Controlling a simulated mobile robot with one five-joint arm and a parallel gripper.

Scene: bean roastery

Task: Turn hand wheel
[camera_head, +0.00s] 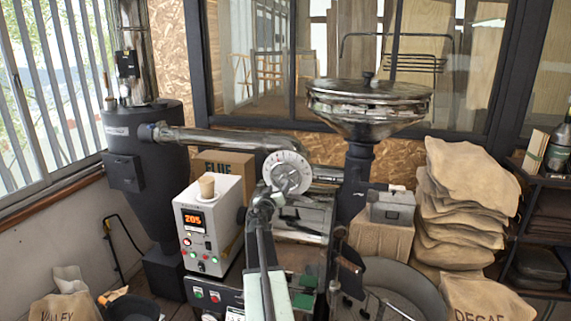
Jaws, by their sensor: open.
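The hand wheel (296,163) appears to be the pale round disc with dark marks around its rim. It stands upright at the centre, by the end of the silver pipe (215,138). My arm rises from the bottom of the picture. My gripper (284,184) is at its far end, in front of the wheel's lower middle, and hides part of the wheel's face and hub. The gripper is open. It is small here, and I cannot tell whether its fingers touch the wheel.
A white control box (207,230) with a red 205 display and a small cup (206,186) on top stands to the left. A dark cylinder (146,165) is farther left. A metal hopper (368,105) stands behind right. Stacked sacks (460,200) and a round pan (405,275) are at right.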

